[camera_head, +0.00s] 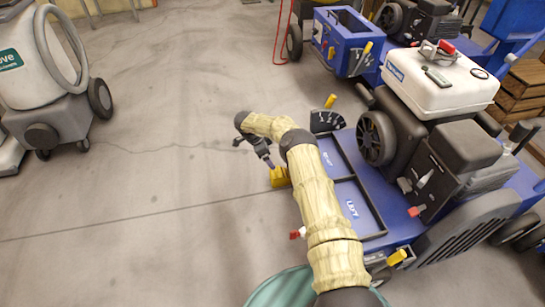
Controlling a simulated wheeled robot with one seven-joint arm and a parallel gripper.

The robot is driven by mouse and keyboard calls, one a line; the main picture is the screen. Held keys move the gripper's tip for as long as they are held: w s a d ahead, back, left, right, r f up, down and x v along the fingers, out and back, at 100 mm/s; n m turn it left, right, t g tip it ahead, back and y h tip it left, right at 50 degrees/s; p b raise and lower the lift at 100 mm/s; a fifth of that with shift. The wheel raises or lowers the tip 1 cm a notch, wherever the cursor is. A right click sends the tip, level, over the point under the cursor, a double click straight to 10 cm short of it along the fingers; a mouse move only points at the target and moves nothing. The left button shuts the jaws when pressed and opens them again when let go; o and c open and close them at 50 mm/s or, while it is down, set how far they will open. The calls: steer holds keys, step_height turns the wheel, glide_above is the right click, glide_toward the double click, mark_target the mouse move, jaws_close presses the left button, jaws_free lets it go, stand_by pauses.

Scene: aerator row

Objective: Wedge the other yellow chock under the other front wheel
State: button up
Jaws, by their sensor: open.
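A yellow chock (280,177) is on or against the left edge of the blue aerator (400,213), beside its tray compartments. My gripper (269,164) points down at the chock's upper left side, with its fingertips very close to it. I cannot tell whether they touch it. The gripper is open. A second yellow piece (397,257) shows low on the aerator's near side, close to a partly hidden wheel (377,266). I cannot tell whether it is a chock or a handle. My arm hides part of the aerator's left edge.
A second blue machine (342,38) stands behind. A grey and white machine (55,85) with a hose stands at left. The floor (160,190) between is clear. Wooden crates (525,85) are at right.

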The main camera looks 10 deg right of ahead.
steer(key=p+v, duration=0.2)
steer(key=v, duration=0.3)
steer(key=shift+r, duration=0.15)
step_height(320, 180, up, 7)
steer(key=p, duration=0.6)
stand_by(0.4)
steer(key=shift+d, duration=0.1)
